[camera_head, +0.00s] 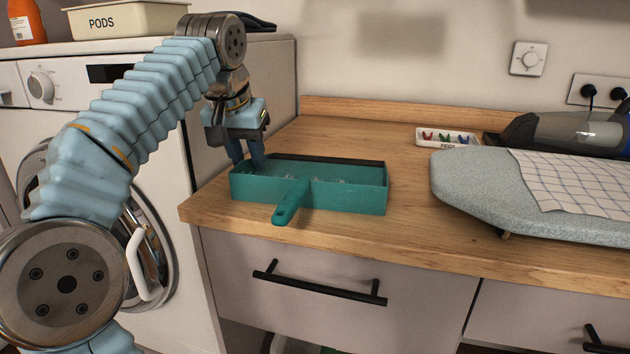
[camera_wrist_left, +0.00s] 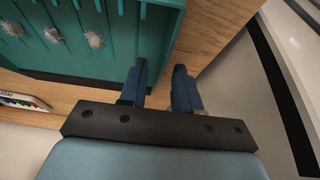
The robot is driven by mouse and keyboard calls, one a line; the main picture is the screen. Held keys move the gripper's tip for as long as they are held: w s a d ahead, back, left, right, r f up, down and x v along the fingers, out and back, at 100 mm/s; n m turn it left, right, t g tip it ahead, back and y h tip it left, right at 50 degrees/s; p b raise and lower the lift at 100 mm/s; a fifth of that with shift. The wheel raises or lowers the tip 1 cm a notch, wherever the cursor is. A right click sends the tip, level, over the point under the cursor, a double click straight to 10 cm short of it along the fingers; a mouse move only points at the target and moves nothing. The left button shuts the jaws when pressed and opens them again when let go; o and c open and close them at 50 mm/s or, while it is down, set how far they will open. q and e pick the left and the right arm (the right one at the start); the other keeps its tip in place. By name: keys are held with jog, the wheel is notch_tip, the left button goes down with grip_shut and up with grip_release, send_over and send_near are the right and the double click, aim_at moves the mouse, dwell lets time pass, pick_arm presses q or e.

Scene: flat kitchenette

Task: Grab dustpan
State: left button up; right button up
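The teal dustpan (camera_head: 352,196) lies on the wooden countertop, its handle (camera_head: 288,204) pointing toward me over the front edge. Small grey fluff shows inside it. My left gripper (camera_head: 249,160) points down at the dustpan's left end. In the left wrist view the gripper (camera_wrist_left: 160,86) has its blue fingers apart, with a gap between them. One finger is on the inner side of the dustpan's side wall (camera_wrist_left: 166,32), the other on the outer side. I cannot tell whether either finger touches the wall. My right gripper is not in view.
A washing machine (camera_head: 55,125) stands left of the counter (camera_head: 400,222), with a PODS box (camera_head: 128,20) on top. An ironing board (camera_head: 480,180) lies at the right. A small tray of pegs (camera_head: 447,138) and a handheld vacuum (camera_head: 565,133) are behind it.

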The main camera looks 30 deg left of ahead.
pick_arm(q)
grip_shut()
